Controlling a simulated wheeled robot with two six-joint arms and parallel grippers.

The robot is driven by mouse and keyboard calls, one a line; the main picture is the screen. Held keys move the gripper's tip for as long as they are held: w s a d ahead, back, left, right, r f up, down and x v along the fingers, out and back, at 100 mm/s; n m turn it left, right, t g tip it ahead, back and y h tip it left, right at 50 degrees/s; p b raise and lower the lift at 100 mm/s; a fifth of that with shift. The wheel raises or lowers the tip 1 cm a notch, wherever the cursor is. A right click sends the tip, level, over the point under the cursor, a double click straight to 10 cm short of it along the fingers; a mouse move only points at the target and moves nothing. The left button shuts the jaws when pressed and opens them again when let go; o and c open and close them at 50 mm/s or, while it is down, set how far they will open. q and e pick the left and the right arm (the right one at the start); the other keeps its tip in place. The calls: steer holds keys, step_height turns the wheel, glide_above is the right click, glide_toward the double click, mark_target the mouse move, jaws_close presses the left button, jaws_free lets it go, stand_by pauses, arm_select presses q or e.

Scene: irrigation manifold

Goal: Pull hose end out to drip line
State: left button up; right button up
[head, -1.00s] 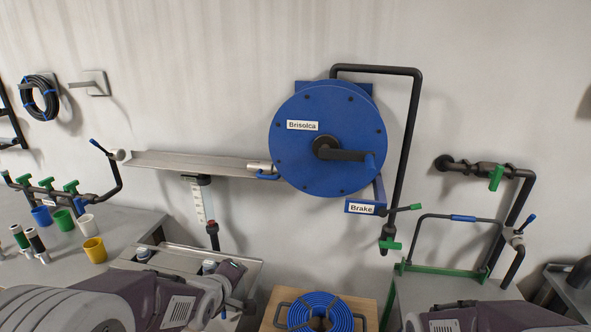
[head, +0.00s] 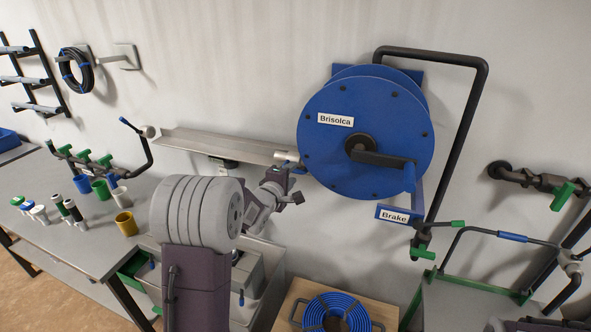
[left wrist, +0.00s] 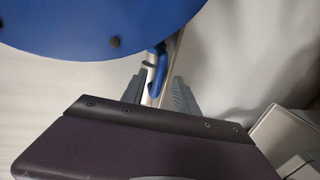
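The blue hose reel (head: 330,155) hangs on the wall, with a crank on its face. The silver hose end (head: 284,156) sits at the reel's left side, at the right end of a metal trough (head: 205,142). A blue curved piece (left wrist: 158,74) of it shows in the left wrist view. My left gripper (head: 285,186) is just below the hose end. In the left wrist view its fingers (left wrist: 158,92) are apart on either side of the blue piece; contact is unclear. My right gripper is out of view. I cannot tell which pipe is the drip line.
A dark pipe with a blue-handled valve (head: 137,126) stands at the trough's left end. A "Brake" label (head: 395,215) and green lever (head: 452,224) are below the reel. Several cups and fittings stand on the left bench (head: 85,238). A blue coil (head: 337,314) lies below.

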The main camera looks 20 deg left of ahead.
arm_select(q)
steer(key=shift+w+a+f, duration=0.1)
steer(key=shift+w+f, duration=0.1)
steer(key=shift+w, duration=1.15)
steer(key=shift+c, duration=0.4)
jaws_close()
steer(key=shift+f, duration=0.15)
